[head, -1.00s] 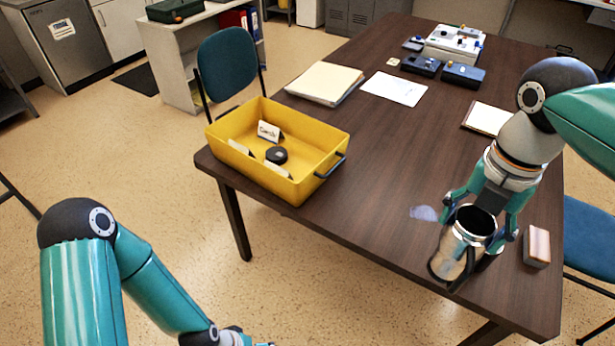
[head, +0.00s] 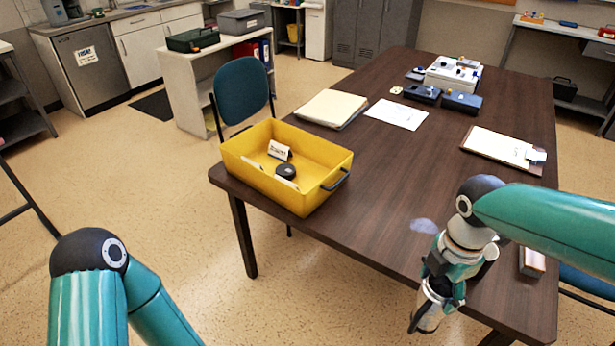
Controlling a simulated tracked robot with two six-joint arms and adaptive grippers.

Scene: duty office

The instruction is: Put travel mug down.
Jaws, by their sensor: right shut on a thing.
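The travel mug (head: 430,318) is silver with a dark handle and shows low in the head view, at the table's front edge. My right gripper (head: 440,285) is shut on it from above, and the gripper and wrist hide much of the mug. In the picture the mug overlaps the edge of the dark wooden table (head: 375,200); I cannot tell whether its base touches anything. My left arm is at the lower left, with its gripper out of view.
A pale smudge (head: 424,226) lies on the table left of my right wrist. A block (head: 532,262) lies to the right, partly hidden. A yellow bin (head: 315,197) stands at the near left corner. A clipboard (head: 500,147) and papers (head: 396,114) lie farther back. The table's middle is clear.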

